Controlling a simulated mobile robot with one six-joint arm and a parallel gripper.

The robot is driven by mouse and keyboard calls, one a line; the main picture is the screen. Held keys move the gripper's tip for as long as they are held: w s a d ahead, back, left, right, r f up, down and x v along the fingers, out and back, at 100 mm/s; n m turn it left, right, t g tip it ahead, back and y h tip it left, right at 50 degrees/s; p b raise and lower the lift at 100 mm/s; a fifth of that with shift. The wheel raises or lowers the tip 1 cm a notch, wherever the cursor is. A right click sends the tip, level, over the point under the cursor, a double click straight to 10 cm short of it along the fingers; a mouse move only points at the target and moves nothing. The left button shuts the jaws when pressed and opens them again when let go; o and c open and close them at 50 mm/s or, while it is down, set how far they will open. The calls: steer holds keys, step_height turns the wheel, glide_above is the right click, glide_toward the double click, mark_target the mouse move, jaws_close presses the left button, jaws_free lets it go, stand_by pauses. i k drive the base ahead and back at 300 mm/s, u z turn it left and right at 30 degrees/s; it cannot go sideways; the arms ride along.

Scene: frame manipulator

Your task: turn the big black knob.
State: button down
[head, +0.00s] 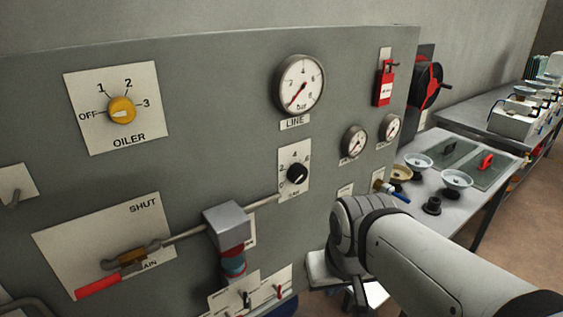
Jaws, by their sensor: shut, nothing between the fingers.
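A round black knob (297,173) with a white pointer mark sits on a white plate (295,152) numbered 2, 4 and 6, below the LINE gauge on the grey panel. Its pointer is aimed to the upper right. The small label beneath it is too blurred to read. My arm (425,262) reaches in from the lower right, and its rounded wrist end is below and right of the knob, apart from it in the picture. My gripper's fingers do not show; they are hidden behind the arm or out of frame.
The grey panel (200,90) also carries a yellow OILER knob (121,109), a LINE gauge (298,84), a red-handled SHUT lever (98,286) and small switches (246,299). A grey block on a rod (227,220) juts out left of the knob. Benches (455,207) stand right.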

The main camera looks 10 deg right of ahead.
mark_target(297, 174)
steer(key=u, duration=0.5)
steer(key=k, duration=0.8)
steer(key=z, duration=1.2)
steer(key=i, duration=0.5)
steer(key=z, duration=0.05)
